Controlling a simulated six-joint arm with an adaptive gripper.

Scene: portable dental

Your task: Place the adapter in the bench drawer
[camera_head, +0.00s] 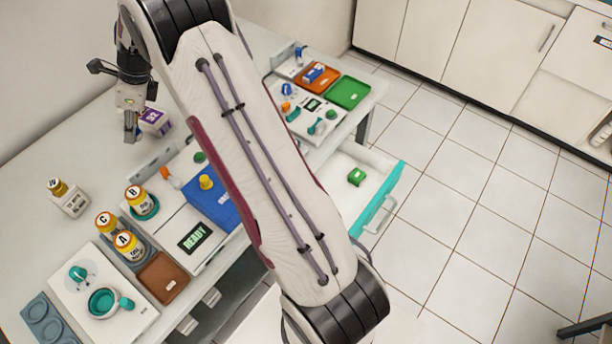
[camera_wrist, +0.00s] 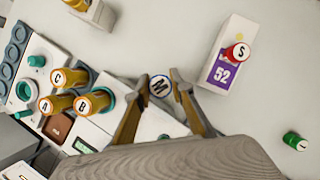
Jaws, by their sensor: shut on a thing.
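My gripper (camera_head: 131,128) is over the back left of the bench, beside a white and purple box. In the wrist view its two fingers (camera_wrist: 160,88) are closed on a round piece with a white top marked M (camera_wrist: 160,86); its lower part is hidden. The bench drawer (camera_head: 390,190), white inside with a teal front, stands pulled out at the right of the bench. I cannot tell which piece is the adapter. My arm hides part of the bench and the drawer's near side.
The box marked 52 (camera_wrist: 222,72) has a red S cap (camera_wrist: 237,52) over it. A green L-marked piece (camera_wrist: 295,141) is at the right. Bottles A (camera_head: 129,246), B (camera_head: 138,200) and C (camera_head: 107,224) stand left. Orange and green trays (camera_head: 348,92) are at the far end.

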